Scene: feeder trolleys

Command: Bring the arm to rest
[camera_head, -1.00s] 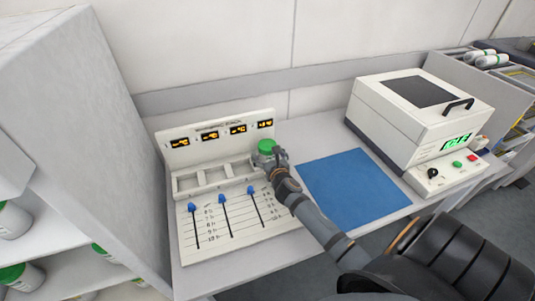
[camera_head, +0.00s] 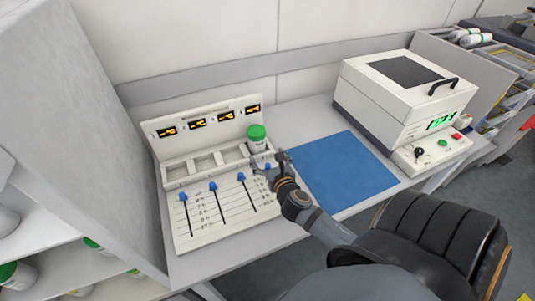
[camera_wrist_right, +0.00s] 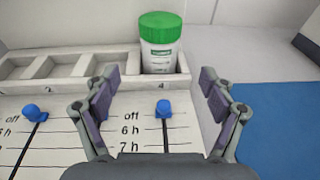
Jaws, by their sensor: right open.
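My right gripper (camera_head: 272,169) is open and empty, low over the right end of the white slider panel (camera_head: 217,221). In the right wrist view its two fingers (camera_wrist_right: 158,105) stand apart. A white bottle with a green lid (camera_wrist_right: 158,43) stands upright in the rightmost slot, marked 4, just beyond the fingertips and apart from them. The bottle (camera_head: 257,139) also shows in the head view. The other slots in the row (camera_head: 205,164) look empty. My left gripper is not in view.
Blue sliders (camera_head: 213,186) stand up from the panel, one between my fingers in the wrist view. A blue mat (camera_head: 345,170) lies bare to the right. A white machine with a dark lid window (camera_head: 405,100) stands beyond it. A grey cabinet (camera_head: 70,120) rises at left.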

